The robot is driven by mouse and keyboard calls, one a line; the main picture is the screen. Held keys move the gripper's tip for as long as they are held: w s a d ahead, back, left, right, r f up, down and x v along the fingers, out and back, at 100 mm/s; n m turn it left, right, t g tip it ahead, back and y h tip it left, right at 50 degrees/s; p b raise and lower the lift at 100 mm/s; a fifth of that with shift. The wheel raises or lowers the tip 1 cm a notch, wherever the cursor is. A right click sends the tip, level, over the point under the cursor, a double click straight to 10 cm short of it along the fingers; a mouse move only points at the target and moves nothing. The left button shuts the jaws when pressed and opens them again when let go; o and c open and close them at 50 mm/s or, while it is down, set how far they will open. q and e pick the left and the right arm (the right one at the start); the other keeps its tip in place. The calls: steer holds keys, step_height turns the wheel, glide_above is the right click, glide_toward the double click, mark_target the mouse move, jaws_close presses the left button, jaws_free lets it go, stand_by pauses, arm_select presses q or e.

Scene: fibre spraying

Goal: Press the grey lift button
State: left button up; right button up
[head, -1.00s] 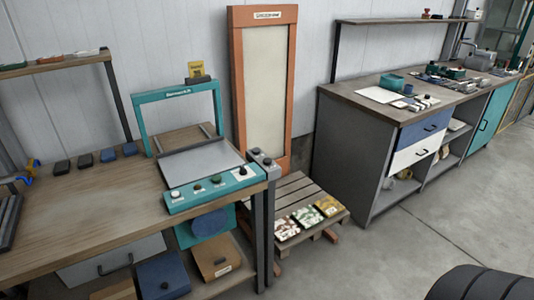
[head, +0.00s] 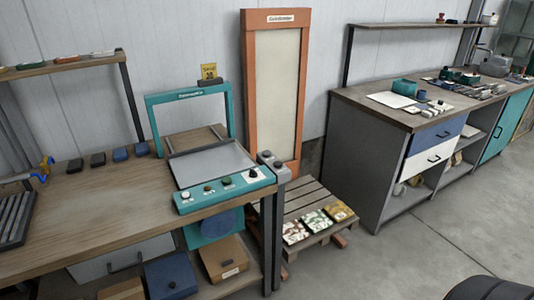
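A teal control panel (head: 193,206) runs along the front of the teal-framed machine (head: 150,116) at the right end of the wooden workbench. It carries several small round buttons: a white one (head: 185,196), a dark one (head: 208,189), a green one (head: 226,181) and a black knob (head: 253,173) on a white plate. Just right of it, two grey knobs or buttons, one farther back (head: 266,155) and one nearer (head: 279,165), sit on a grey post. The labels are too small to read, so I cannot tell which is the lift button. Neither gripper is in view.
The workbench (head: 100,212) fills the left, with several dark blocks at its back. Behind the post are an orange-framed panel (head: 249,90) and a pallet (head: 312,198) with several patterned packs. A grey cabinet (head: 352,165) stands right. Floor (head: 420,240) is clear before a black tyre (head: 490,289).

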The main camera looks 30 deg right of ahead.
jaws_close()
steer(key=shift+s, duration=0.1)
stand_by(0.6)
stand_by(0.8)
